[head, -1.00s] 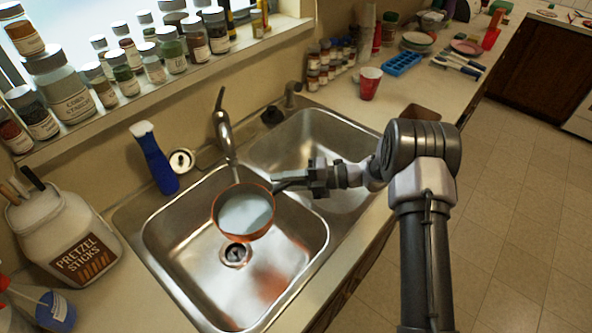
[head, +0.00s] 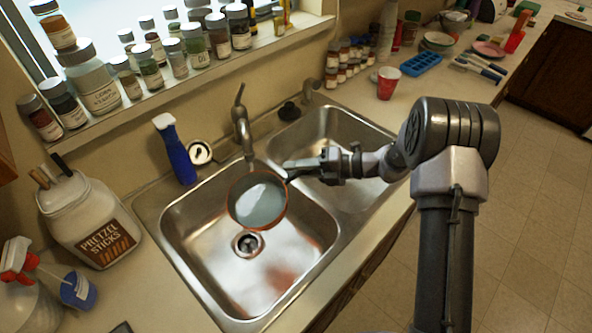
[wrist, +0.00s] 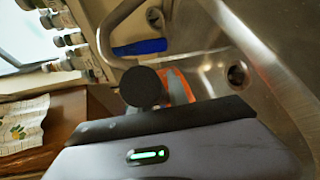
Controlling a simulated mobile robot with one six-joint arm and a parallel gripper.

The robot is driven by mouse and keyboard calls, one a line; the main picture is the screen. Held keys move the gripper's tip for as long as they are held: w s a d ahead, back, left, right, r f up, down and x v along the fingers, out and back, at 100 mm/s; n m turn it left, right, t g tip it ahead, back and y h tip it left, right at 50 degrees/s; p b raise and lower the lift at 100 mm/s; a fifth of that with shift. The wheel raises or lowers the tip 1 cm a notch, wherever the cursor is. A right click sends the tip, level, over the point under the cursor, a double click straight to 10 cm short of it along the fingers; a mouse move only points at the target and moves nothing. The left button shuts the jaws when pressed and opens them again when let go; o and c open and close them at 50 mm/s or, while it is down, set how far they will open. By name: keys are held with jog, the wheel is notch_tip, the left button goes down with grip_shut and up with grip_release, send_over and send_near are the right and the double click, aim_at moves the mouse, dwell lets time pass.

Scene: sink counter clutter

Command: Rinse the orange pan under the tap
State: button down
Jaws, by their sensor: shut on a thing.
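The orange pan (head: 257,201) hangs over the left sink basin, just below and in front of the tap (head: 242,128). Its pale grey inside faces the head camera, and the pan looks tilted. I cannot tell whether it holds water or whether water runs from the spout. My gripper (head: 318,167) is shut on the pan's dark handle, coming in from the right above the divider between the basins. In the wrist view, a strip of the orange pan (wrist: 181,86) shows behind the round dark handle end (wrist: 143,87); the rest is hidden.
The left basin (head: 190,225) is empty, with a drain (head: 248,243). A blue bottle (head: 178,155) stands behind it. A pretzel jar (head: 92,222) and spray bottle (head: 22,290) stand left. A red cup (head: 388,84) is on the counter beyond the right basin.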

jog(key=shift+n+t+h, duration=0.3)
jog(key=shift+n+h, duration=0.1)
jog(key=shift+n, duration=0.3)
jog(key=shift+s+a+r, duration=0.15)
jog(key=shift+s+r, duration=0.1)
jog(key=shift+r, duration=0.75)
jog(key=shift+s+a+r, duration=0.1)
jog(key=shift+s+r, duration=0.1)
jog(key=shift+r, duration=0.75)
jog(key=shift+s+a+r+n+t+h+b, duration=0.15)
jog(key=shift+s+r+n, duration=0.1)
jog(key=shift+r, duration=0.2)
jog(key=shift+s+a+r+n+t+h+b, duration=0.1)
jog(key=shift+s+r+n+b, duration=0.1)
jog(key=shift+r, duration=0.3)
jog(key=shift+s+a+r+n+t+h+b, duration=0.15)
jog(key=shift+s+r+n, duration=0.1)
jog(key=shift+r, duration=0.2)
jog(key=s+a+r+n+t+h+b, duration=0.1)
jog(key=s+a+r+n+t+b, duration=0.1)
jog(key=s+b, duration=0.4)
jog(key=s+a+r+n+t+h+b, duration=0.1)
jog(key=s+a+r+n+t+b, duration=0.1)
jog(key=s+a+r+n+b, duration=0.2)
jog(key=shift+s+a+r+t+h+b, duration=0.2)
jog(key=shift+s+t+h+b, duration=0.15)
jog(key=shift+s+b, duration=1.3)
